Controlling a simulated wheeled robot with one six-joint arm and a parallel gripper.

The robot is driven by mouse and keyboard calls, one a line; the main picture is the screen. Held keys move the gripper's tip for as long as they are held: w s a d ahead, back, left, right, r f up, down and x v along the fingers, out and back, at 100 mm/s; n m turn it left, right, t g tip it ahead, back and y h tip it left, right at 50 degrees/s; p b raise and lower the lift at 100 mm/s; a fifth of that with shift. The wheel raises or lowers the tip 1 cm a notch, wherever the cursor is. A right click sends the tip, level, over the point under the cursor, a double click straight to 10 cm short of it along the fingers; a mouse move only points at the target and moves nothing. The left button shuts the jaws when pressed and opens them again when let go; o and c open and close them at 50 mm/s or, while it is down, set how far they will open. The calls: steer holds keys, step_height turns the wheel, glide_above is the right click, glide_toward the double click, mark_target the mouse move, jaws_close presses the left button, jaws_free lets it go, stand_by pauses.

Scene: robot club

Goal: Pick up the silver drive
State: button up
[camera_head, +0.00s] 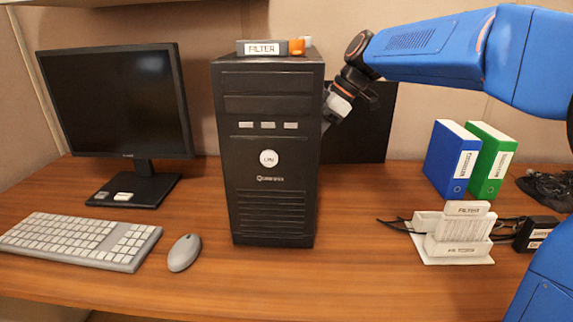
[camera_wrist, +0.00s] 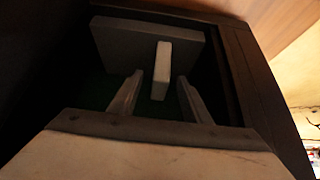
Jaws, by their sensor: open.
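The wrist view looks into a dark opening that appears to be the inside of the black computer tower (camera_head: 268,205). A pale upright slab (camera_wrist: 162,65), perhaps the silver drive, stands there in front of a wider grey plate (camera_wrist: 120,48). My gripper (camera_wrist: 160,82) is open, with one finger to each side of the slab's lower part in the picture. I cannot tell whether either finger touches it. In the head view my wrist is at the tower's right side, and my fingers are hidden behind or inside the case.
The case's dark frame (camera_wrist: 245,75) runs close along the right of the opening. A filter box (camera_head: 262,48) and small orange and grey pieces lie on the tower. A white holder (camera_head: 455,258) and blue and green binders stand right; monitor, keyboard and mouse stand left.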

steer(key=shift+x, duration=4.55)
steer(key=shift+s+d+f, duration=0.1)
steer(key=shift+d, duration=0.05)
jaws_close()
